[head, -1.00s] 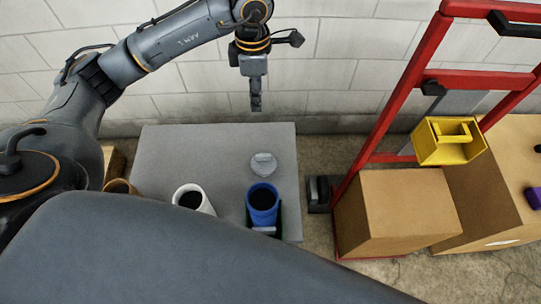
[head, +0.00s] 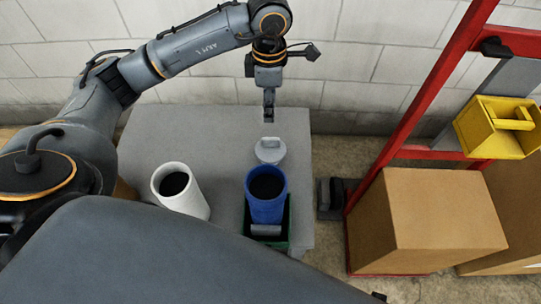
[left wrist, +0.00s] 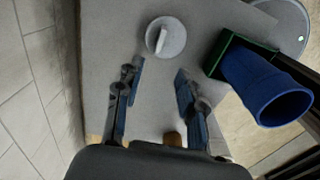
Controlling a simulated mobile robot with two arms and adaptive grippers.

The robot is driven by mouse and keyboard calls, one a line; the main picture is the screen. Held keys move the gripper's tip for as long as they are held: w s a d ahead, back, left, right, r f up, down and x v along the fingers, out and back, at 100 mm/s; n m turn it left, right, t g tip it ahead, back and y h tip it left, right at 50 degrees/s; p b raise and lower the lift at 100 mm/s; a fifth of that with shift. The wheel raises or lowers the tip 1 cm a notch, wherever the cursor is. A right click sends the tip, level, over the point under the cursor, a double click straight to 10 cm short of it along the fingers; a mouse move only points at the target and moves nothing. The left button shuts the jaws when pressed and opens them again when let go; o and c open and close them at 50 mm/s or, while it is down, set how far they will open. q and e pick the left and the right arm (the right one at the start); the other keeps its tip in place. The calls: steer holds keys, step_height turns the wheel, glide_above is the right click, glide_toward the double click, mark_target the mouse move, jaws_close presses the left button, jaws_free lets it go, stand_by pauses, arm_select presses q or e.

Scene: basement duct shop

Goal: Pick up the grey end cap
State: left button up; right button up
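The grey end cap (head: 270,150) is a round disc with a raised grip bar across its top. It lies on the grey table (head: 215,125) behind the blue cylinder. My left gripper (head: 268,117) points down above the table, just behind the cap in the head view. In the left wrist view my left gripper (left wrist: 160,70) has its fingers apart with nothing between them. My right gripper is not in view.
A blue cylinder (head: 266,205) stands in a green holder (head: 292,225) close to the cap. A white cylinder (head: 185,200) stands to the left. A red frame (head: 415,100), cardboard box (head: 435,220) and yellow bin (head: 495,125) are at right. A block wall (head: 345,60) is behind.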

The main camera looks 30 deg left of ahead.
arm_select(q)
glide_above(271, 139)
steer(key=f, duration=0.7)
steer(key=shift+s+a+f+b, duration=0.1)
steer(key=shift+a+f+b, duration=0.1)
steer(key=shift+b, duration=0.15)
steer(key=shift+d+f+b, duration=0.1)
steer(key=shift+f+b, duration=0.2)
steer(key=shift+f, duration=2.85)
jaws_close()
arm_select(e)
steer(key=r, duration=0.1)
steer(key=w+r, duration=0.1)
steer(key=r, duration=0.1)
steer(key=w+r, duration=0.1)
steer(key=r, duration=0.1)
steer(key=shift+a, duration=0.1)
